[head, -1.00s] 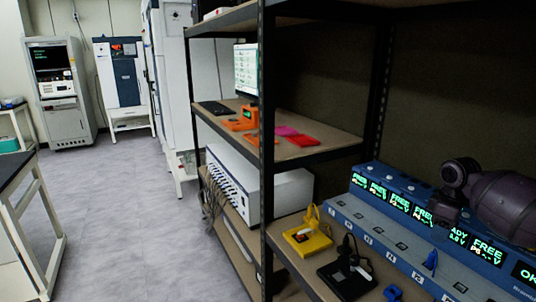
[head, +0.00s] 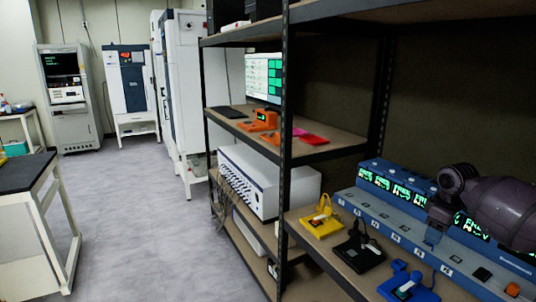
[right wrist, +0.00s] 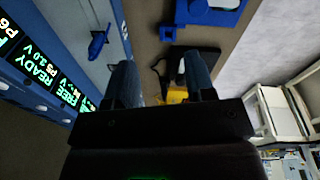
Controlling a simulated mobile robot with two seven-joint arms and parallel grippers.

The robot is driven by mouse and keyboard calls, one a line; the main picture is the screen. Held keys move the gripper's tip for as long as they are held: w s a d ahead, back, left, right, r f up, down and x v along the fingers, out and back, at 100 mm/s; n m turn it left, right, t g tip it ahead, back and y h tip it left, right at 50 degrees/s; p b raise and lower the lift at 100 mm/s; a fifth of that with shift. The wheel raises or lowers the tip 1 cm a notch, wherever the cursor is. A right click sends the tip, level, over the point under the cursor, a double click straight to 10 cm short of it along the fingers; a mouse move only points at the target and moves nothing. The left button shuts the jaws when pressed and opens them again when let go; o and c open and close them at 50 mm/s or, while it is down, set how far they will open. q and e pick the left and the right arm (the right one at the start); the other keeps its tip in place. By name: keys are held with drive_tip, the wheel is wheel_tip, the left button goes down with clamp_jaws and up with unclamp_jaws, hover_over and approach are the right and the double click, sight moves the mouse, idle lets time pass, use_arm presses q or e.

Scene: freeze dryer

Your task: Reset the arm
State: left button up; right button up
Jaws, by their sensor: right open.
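My right arm comes in from the right in the head view, in front of the blue charging station. Its dark gripper (head: 437,222) is over the station's front ledge. In the right wrist view the two fingers of the gripper (right wrist: 160,80) are apart with nothing between them. The blue station (head: 375,210) has a row of lit green displays, partly hidden by my arm. A small blue plug (right wrist: 98,43) sits on it in the right wrist view. My left gripper is out of view.
The shelf board holds a yellow device (head: 322,226), a black device (head: 358,253) and a blue device (head: 406,285) in front of the station. A dark shelf post (head: 286,140) stands to their left. The floor (head: 135,200) on the left is clear up to a black-topped table (head: 22,173).

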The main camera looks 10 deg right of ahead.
drive_tip(key=w+a+r+t, duration=0.2)
drive_tip(key=w+a+t, duration=0.5)
drive_tip(key=w, duration=0.1)
drive_tip(key=s+a+f+n+t+y, duration=0.1)
drive_tip(key=s+a+f+t, duration=0.1)
drive_tip(key=s+a+f, duration=0.3)
drive_tip(key=s+a+f+t+y, duration=0.2)
drive_tip(key=a+f, duration=0.2)
drive_tip(key=a, duration=0.4)
drive_tip(key=s+a+f+m+h, duration=0.1)
drive_tip(key=s+f, duration=0.4)
drive_tip(key=s, duration=0.7)
drive_tip(key=s+a+f+m+g+h+p, duration=0.1)
drive_tip(key=s+f+m, duration=0.2)
drive_tip(key=s, duration=0.9)
drive_tip(key=s+a+f+m, duration=0.1)
drive_tip(key=s+f+m, duration=0.1)
drive_tip(key=s+f, duration=0.7)
drive_tip(key=s, duration=0.3)
drive_tip(key=shift+h, duration=0.4)
drive_tip(key=shift+s+m, duration=0.1)
drive_tip(key=shift+m, duration=0.2)
